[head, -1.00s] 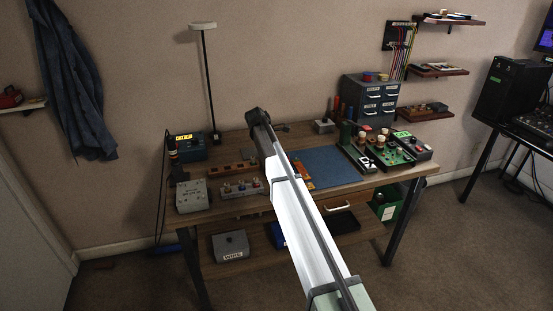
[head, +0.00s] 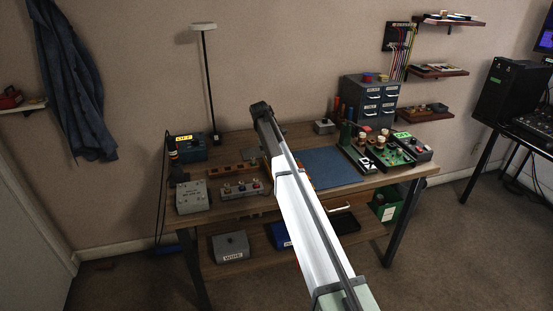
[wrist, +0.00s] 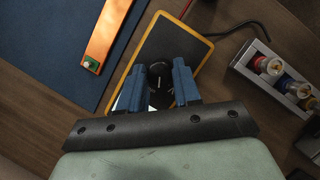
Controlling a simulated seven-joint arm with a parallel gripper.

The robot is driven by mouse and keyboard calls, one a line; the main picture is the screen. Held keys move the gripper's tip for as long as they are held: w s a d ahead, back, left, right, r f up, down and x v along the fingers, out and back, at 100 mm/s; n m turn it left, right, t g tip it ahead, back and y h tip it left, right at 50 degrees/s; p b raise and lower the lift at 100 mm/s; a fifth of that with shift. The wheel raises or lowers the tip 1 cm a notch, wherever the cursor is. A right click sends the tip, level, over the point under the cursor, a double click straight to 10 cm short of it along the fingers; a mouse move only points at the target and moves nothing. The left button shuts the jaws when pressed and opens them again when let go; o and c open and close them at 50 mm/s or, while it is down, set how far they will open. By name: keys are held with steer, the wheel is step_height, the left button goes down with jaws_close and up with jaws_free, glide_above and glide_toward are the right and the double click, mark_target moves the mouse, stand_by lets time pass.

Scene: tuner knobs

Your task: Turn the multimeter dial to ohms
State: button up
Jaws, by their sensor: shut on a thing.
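The multimeter (wrist: 172,38) lies on the bench in the wrist view, with a dark face and a yellow rim. Its round dark dial (wrist: 160,82) with a pale pointer mark sits between the two blue fingers of my gripper (wrist: 160,70). My gripper is shut on the dial. The fingers cover parts of the meter's face, and I cannot read the markings around the dial. A small pale patch, partly hidden, shows by the left finger. In the head view my arm hides the multimeter and the gripper's fingertips.
An orange strip (wrist: 105,32) lies on the blue mat (wrist: 45,45) left of the meter. A metal block with several knobs (wrist: 283,82) stands close on the right, and a cable (wrist: 240,25) runs from the meter's far side. A knobbed green board (head: 393,152) stands at the bench's right.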

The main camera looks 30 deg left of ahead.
steer(key=shift+m, duration=0.4)
steer(key=o, duration=1)
steer(key=shift+v, duration=3.75)
steer(key=shift+o, duration=0.2)
